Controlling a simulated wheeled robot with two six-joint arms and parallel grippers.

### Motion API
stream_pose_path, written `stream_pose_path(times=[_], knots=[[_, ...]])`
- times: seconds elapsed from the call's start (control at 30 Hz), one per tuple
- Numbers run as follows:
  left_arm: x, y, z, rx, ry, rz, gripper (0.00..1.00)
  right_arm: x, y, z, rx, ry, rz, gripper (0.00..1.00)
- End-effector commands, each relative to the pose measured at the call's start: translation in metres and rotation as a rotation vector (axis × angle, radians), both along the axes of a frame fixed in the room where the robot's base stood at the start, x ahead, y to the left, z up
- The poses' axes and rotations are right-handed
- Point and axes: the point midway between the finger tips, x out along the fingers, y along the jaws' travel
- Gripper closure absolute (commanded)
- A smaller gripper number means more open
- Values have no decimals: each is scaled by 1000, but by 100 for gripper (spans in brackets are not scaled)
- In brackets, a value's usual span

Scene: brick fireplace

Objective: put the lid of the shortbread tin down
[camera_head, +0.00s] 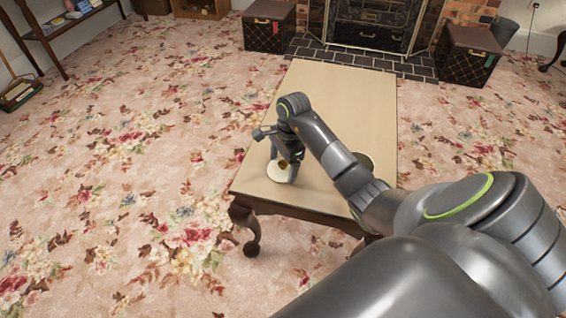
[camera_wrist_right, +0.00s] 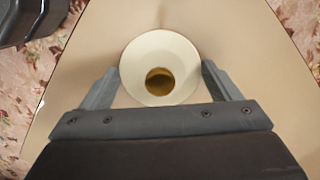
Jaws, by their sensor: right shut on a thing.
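The lid (camera_head: 279,174) is a pale, cream-white disc with a gold-brown knob at its centre. It is near the left front part of the low table (camera_head: 340,95). My right gripper (camera_head: 284,163) points down at the lid and is shut on it. In the right wrist view the lid (camera_wrist_right: 133,72) shows between the two fingers of the gripper (camera_wrist_right: 163,75). The lid looks flat and very close to the tabletop, but I cannot tell if it touches. A dark round rim, perhaps the tin (camera_head: 366,159), is mostly hidden behind my right forearm. My left gripper is out of view.
The tabletop is bare at its back and middle. Flowered carpet surrounds the table. Dark patterned boxes (camera_head: 269,27) (camera_head: 468,55) flank the fireplace (camera_head: 370,22) beyond the table. A side table (camera_head: 65,25) stands at the far left. My right arm covers the table's right front.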

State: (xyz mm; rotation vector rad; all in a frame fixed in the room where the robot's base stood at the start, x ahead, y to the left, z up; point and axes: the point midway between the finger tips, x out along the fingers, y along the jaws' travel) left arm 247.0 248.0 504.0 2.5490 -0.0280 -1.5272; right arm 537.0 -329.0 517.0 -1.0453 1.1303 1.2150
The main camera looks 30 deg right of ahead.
Motion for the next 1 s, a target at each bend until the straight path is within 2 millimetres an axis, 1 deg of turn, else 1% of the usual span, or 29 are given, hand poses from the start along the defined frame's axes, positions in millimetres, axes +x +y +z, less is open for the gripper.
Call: stream_pose_path(times=[0.03,0.07,0.17,0.47,0.53,0.63,0.7,1.0], knots=[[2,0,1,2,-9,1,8,0,0,0,0,0,0,39],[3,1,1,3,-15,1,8,0,0,0,0,0,0,13],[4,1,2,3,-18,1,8,0,0,0,0,0,0,0],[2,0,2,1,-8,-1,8,0,0,1,0,0,0,0],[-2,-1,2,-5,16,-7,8,0,0,2,0,0,0,0],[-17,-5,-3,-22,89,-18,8,0,0,4,0,0,0,0],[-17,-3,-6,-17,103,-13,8,1,-3,24,-1,-4,0,0],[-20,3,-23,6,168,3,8,0,-15,96,-3,-3,0,0]])
